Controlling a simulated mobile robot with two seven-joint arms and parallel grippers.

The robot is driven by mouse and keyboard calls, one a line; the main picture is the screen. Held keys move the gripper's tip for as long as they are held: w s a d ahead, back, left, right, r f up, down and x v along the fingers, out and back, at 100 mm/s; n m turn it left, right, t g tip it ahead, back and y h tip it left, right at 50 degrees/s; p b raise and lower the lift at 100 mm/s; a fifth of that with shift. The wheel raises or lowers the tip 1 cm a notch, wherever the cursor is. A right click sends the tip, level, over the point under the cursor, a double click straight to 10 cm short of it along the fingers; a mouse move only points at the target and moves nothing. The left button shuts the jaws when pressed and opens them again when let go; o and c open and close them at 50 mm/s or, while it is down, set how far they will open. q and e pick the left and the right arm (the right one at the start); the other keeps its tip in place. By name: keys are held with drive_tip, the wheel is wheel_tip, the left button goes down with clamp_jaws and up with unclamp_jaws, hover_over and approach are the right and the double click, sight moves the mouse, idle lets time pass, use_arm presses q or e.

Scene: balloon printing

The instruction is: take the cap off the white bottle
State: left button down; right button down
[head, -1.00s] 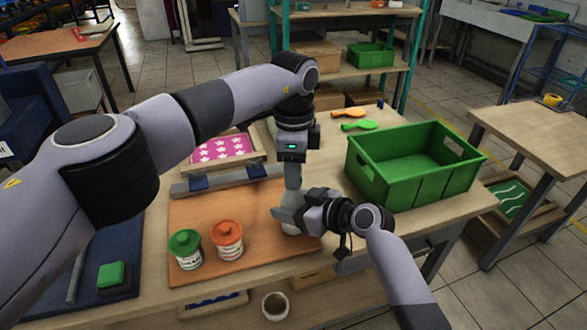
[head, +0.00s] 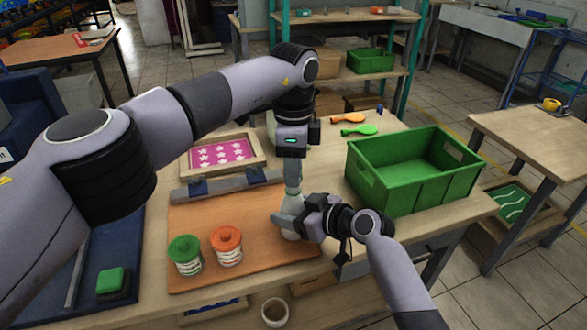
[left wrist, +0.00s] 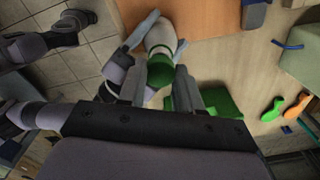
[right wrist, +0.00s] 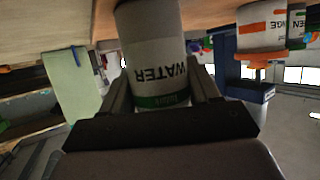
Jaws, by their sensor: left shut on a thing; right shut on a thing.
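The white bottle (head: 291,235) stands upright on the orange-brown board (head: 262,255). In the right wrist view the bottle (right wrist: 153,45) appears upside down, with a "WATER" label and a green band. My right gripper (head: 284,220) is shut around its body from the right. My left gripper (head: 292,183) points straight down above the bottle. In the left wrist view its fingers are shut on the green cap (left wrist: 160,76), in line with the bottle (left wrist: 160,33). I cannot tell whether the cap still touches the bottle neck.
A green crate (head: 412,185) stands at the right. A framed star screen (head: 222,153) lies behind the board.

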use_arm(q)
drive_tip(key=shift+r, duration=2.05)
use_arm(e)
drive_tip(key=shift+c, duration=0.8)
unclamp_jaws()
drive_tip(key=shift+d, duration=0.1)
